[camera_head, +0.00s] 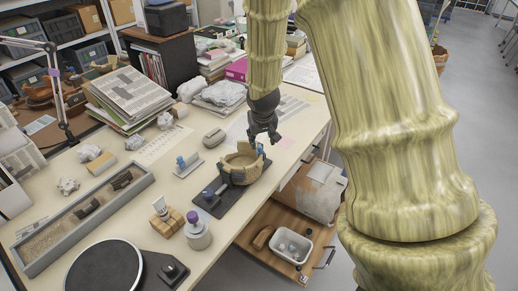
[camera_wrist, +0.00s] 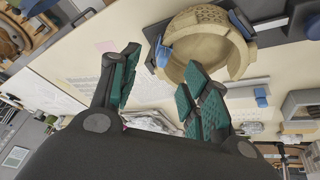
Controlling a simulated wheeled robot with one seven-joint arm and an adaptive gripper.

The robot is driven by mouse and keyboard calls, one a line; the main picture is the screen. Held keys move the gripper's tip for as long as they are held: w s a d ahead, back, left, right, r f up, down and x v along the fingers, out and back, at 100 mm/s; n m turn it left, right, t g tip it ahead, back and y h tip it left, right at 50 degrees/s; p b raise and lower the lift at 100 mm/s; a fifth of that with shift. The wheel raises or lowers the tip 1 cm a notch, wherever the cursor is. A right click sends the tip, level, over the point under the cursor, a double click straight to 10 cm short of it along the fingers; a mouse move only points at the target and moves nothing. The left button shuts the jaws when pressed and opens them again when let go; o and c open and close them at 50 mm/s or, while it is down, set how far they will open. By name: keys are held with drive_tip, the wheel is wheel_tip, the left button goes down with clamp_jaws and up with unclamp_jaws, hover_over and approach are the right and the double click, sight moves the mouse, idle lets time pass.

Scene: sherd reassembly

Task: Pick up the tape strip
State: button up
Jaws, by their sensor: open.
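A tan, partly rebuilt pot (camera_head: 238,168) stands on a dark base plate, and it also shows in the wrist view (camera_wrist: 205,42). A blue strip (camera_wrist: 162,53) is against the pot's rim; I cannot tell if it is the tape strip. Another small blue piece (camera_head: 181,161) is on a light stand (camera_head: 189,167) left of the pot, and it shows in the wrist view (camera_wrist: 261,97). My gripper (camera_head: 264,138) is above the pot's far right side. Its green-padded fingers (camera_wrist: 160,85) are apart with nothing between them.
A black turntable (camera_head: 104,268), a purple-capped jar (camera_head: 197,232) and a long grey tray (camera_head: 85,215) stand at the front left. Papers and books crowd the back. An open drawer (camera_head: 275,245) juts out below the table's right edge.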

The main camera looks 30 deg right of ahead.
sight(260, 147)
drive_tip(key=shift+x, duration=2.1)
drive_tip(key=shift+w+p+x, duration=0.15)
drive_tip(key=shift+p+x, duration=0.35)
drive_tip(key=shift+x, duration=0.8)
drive_tip(key=shift+w+p+x, duration=0.1)
drive_tip(key=shift+p+x, duration=0.4)
drive_tip(key=shift+x, duration=0.8)
drive_tip(key=shift+a, duration=0.15)
drive_tip(key=shift+c, duration=0.2)
drive_tip(key=c, duration=0.7)
